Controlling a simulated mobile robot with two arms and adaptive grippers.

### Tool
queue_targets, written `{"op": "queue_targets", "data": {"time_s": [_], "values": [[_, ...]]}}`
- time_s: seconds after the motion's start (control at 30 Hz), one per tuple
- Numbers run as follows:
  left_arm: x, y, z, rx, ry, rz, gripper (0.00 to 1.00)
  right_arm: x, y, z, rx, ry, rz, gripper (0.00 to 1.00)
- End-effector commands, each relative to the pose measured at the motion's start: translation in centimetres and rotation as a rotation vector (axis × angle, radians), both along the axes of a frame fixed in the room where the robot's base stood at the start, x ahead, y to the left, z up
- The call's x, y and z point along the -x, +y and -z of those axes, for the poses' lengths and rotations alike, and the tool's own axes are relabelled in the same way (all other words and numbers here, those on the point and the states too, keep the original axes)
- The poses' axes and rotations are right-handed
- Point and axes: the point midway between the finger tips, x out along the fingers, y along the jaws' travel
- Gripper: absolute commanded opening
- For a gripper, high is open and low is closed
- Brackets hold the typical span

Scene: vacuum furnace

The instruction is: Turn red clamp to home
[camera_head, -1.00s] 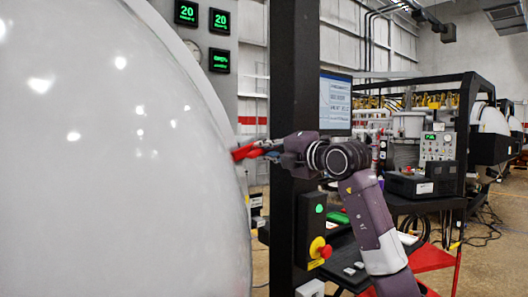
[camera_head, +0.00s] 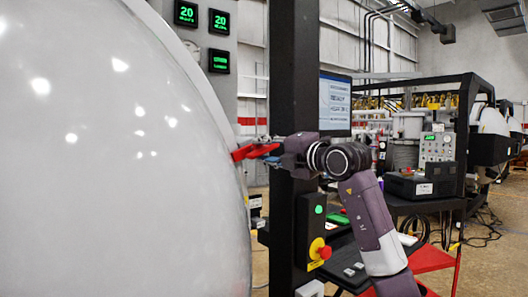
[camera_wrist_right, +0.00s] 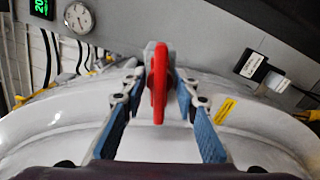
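The red clamp (camera_head: 252,151) sits at the right edge of the big white furnace door (camera_head: 110,170) in the head view, its handle pointing right toward my right gripper (camera_head: 268,146). In the right wrist view the red clamp (camera_wrist_right: 159,85) stands upright in the middle, on a grey mount at the white rim. My right gripper (camera_wrist_right: 159,88) has its two blue-padded fingers on either side of the clamp, spread apart, with gaps showing between pads and clamp. The left gripper is not in view.
A black post (camera_head: 293,90) stands just behind my right gripper. A control box with a red stop button (camera_head: 319,249) is below it. A monitor (camera_head: 335,103) and a red cart (camera_head: 432,258) are to the right. A gauge (camera_wrist_right: 79,18) shows in the wrist view.

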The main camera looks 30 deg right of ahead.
Motion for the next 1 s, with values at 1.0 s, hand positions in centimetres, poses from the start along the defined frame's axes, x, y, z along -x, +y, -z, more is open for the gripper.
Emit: {"op": "queue_targets", "data": {"time_s": [1.0], "values": [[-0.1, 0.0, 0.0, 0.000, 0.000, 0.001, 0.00, 11.9, -1.0, 0.0, -0.001, 0.001, 0.000, 0.28]]}}
